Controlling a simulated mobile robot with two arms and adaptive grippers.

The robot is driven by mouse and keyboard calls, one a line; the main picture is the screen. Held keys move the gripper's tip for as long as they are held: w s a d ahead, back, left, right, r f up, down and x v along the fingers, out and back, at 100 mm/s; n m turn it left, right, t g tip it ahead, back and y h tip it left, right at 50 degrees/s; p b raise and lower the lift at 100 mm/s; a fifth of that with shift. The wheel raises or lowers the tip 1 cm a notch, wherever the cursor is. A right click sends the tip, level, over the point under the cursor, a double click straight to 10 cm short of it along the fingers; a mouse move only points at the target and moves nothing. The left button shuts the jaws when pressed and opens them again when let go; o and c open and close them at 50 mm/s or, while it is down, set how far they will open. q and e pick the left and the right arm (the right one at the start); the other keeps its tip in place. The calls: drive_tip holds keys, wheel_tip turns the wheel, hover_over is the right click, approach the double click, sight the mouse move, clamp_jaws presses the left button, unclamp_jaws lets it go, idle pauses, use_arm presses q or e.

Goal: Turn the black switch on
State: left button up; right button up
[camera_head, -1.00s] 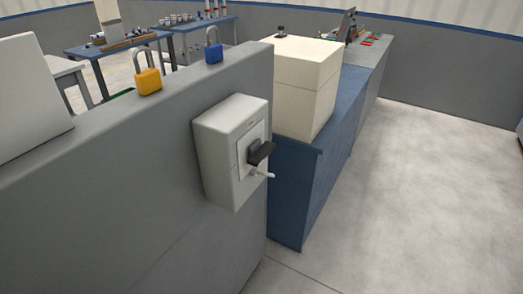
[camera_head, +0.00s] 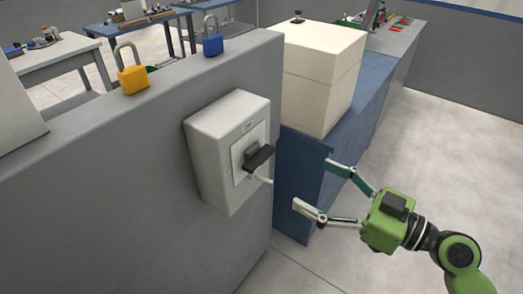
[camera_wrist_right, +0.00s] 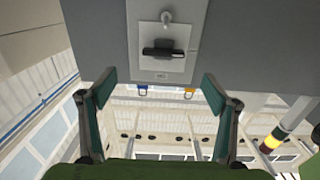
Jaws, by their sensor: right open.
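The black switch (camera_head: 259,157) is a dark handle on the front plate of a light grey box (camera_head: 212,150) fixed to a grey wall. A small white lever (camera_head: 262,179) sticks out just below the handle. My right gripper (camera_head: 311,183) is open and empty, to the right of the switch and apart from it. In the right wrist view the black handle (camera_wrist_right: 164,53) lies across a pale plate, beyond and between the open fingers (camera_wrist_right: 158,88). My left gripper is not in view.
A yellow padlock (camera_head: 132,72) and a blue padlock (camera_head: 212,38) stand on top of the grey wall (camera_head: 100,190). A cream box (camera_head: 320,78) sits on a blue cabinet (camera_head: 300,190) behind the switch box. The floor at the right is clear.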

sight(265, 159)
drive_tip(key=p+x, duration=0.2)
drive_tip(key=x, duration=0.2)
drive_tip(key=p+x, duration=0.2)
drive_tip(key=x, duration=0.2)
drive_tip(key=r+p+x, duration=0.1)
drive_tip(key=p+x, duration=0.1)
drive_tip(key=x, duration=0.2)
drive_tip(key=shift+s+a+r, duration=0.1)
drive_tip(key=shift+s+a, duration=0.15)
drive_tip(key=shift+a, duration=0.15)
drive_tip(key=shift+x, duration=0.8)
drive_tip(key=c, duration=1.1)
